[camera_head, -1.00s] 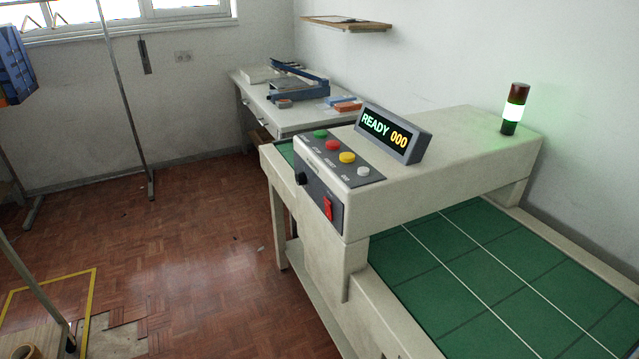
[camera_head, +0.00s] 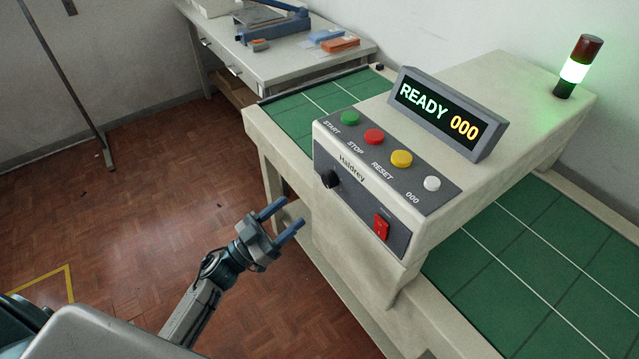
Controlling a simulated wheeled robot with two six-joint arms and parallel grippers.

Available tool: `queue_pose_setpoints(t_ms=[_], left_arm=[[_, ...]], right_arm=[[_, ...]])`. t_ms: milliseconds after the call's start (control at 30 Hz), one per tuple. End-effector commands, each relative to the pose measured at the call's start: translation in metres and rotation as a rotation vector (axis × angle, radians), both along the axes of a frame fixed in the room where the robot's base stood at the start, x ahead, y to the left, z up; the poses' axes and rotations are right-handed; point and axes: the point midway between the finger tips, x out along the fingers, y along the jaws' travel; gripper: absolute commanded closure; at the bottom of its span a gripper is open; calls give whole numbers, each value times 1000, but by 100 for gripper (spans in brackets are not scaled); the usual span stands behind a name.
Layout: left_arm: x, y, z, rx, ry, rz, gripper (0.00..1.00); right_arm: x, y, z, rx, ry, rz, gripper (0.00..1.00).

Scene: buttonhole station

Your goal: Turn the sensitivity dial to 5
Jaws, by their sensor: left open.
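The sensitivity dial (camera_head: 329,179) is a small black knob on the dark front panel of the machine (camera_head: 398,262), at the panel's left end. Its number marks are too small to read. My left gripper (camera_head: 279,222) comes in from the lower left, with two blue-grey fingers spread apart and empty. It is below and left of the dial, apart from the panel, with the fingers pointing toward the machine. My right gripper is not in view.
Green start (camera_head: 350,118), red stop (camera_head: 374,137), yellow reset (camera_head: 401,158) and white (camera_head: 432,184) buttons line the panel's top. A red switch (camera_head: 381,227) is right of the dial. The display (camera_head: 440,112) reads READY 000. The signal tower (camera_head: 575,70) glows green.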

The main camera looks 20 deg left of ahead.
Motion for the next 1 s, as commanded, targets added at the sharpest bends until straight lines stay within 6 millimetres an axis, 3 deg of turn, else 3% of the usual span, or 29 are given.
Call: queue_pose_setpoints(t_ms=[500,967,1000], left_arm=[[65,-49,36,-3,0,4,43],[75,-57,38,-1,2,3,43],[75,-57,38,-1,2,3,49]], right_arm=[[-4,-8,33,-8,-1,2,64],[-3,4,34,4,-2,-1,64],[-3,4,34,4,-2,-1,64]])
